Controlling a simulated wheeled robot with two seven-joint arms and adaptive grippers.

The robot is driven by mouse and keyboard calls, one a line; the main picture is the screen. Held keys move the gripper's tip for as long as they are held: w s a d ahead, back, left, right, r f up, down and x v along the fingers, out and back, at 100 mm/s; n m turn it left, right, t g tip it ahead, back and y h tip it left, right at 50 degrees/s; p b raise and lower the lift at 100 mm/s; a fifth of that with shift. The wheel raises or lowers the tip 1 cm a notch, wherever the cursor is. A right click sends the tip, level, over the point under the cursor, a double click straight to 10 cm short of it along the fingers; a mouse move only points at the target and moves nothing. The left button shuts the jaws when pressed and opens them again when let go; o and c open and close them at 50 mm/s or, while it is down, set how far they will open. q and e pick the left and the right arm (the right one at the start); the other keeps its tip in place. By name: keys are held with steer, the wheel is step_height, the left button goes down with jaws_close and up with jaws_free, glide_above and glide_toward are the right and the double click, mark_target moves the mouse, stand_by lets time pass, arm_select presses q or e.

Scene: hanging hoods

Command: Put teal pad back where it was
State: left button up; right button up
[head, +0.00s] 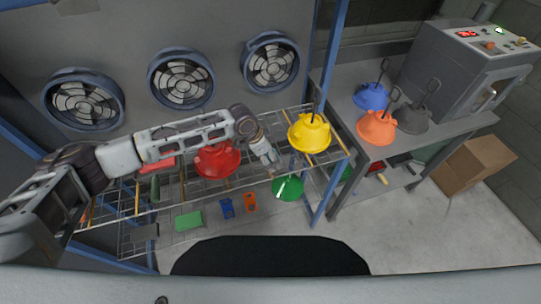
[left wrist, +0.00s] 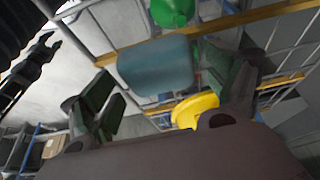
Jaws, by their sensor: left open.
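The teal pad (left wrist: 155,66) is a blue-green block with rounded corners, close in front of my left gripper (left wrist: 165,88) in the left wrist view. The gripper's dark green fingers are spread apart, with the pad between and just beyond their tips. I cannot tell whether the right finger touches it. In the head view my left gripper (head: 268,158) is over the wire rack (head: 130,222), between the red hood (head: 217,161) and the yellow hood (head: 309,133). The pad is not clearly visible there. My right gripper is not in view.
A green hood (head: 288,189) hangs below my left gripper. Green (head: 188,221), blue (head: 227,208) and orange (head: 250,202) pieces lie lower down. Blue, orange (head: 376,128) and grey hoods stand on the right bench beside a grey machine (head: 465,70). A cardboard box (head: 475,165) is on the floor.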

arm_select(q)
steer(key=b+v, duration=0.1)
steer(key=v, duration=1.1)
steer(key=shift+b, duration=0.4)
steer(key=shift+f, duration=0.1)
steer(key=shift+s, duration=0.1)
